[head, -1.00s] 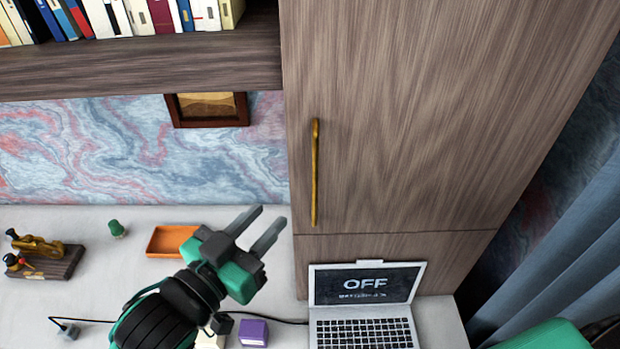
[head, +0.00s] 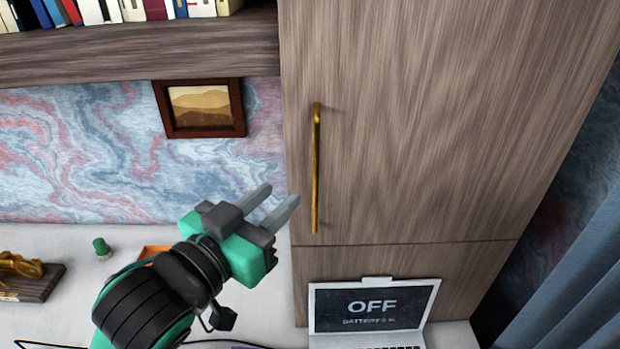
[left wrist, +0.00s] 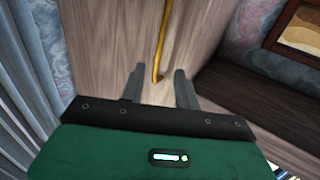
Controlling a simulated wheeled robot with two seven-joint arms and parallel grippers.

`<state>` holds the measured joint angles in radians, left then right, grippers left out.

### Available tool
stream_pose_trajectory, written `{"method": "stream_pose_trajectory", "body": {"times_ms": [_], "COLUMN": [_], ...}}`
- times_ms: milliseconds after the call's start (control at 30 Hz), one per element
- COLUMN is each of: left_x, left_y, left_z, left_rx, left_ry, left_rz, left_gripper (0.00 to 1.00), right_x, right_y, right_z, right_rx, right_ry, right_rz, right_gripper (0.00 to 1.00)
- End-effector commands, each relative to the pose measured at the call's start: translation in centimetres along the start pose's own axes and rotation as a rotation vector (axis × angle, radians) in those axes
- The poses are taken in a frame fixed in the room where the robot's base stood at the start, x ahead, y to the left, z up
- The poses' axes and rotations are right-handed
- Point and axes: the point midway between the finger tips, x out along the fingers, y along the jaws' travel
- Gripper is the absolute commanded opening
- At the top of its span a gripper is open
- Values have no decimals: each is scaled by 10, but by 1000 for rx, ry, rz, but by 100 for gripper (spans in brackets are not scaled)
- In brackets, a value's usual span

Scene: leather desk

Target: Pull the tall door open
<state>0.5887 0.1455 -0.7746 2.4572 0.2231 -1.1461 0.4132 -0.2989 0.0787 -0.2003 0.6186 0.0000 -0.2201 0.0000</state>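The tall door (head: 420,120) is a brown wood-grain panel, flush with the cabinet and shut. Its long vertical brass handle (head: 315,170) is near the door's left edge. My left gripper (head: 280,202) is open and empty, to the left of the handle's lower part and apart from it in the head view. In the left wrist view, the handle (left wrist: 160,45) comes down from the top, and its lower end shows between the two spread fingers (left wrist: 159,85). I cannot tell how far the fingertips are from it in depth. My right gripper is not in view.
An open laptop (head: 370,305) reading OFF stands on the desk below the door. A bookshelf (head: 140,55) and a framed picture (head: 202,108) are to the left. A green item (head: 101,247), an orange tray (head: 155,252) and a wooden block (head: 35,284) are on the desk.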

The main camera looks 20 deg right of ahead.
Motion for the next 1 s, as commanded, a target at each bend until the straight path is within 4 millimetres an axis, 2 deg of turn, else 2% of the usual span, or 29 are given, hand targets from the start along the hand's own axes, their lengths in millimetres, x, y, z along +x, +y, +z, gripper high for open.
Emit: {"method": "stream_pose_trajectory", "body": {"times_ms": [33,200,400,600,900,933,1000], "left_x": [13,49,81,96,98,98,98], "left_y": [0,0,0,0,0,0,0], "left_z": [-6,-6,-5,-3,-2,-2,-2], "left_rx": [-2,0,0,0,0,0,0], "left_ry": [-5,-4,-2,-2,-1,-1,-1], "left_rz": [-1,-1,-1,-1,-1,-1,-1], "left_gripper": [32,32,32,32,32,30,16], "right_x": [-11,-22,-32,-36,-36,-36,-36], "right_y": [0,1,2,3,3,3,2], "right_z": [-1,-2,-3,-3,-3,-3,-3], "right_rx": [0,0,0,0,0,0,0], "right_ry": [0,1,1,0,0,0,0], "right_rz": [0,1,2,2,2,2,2], "right_gripper": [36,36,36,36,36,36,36]}}
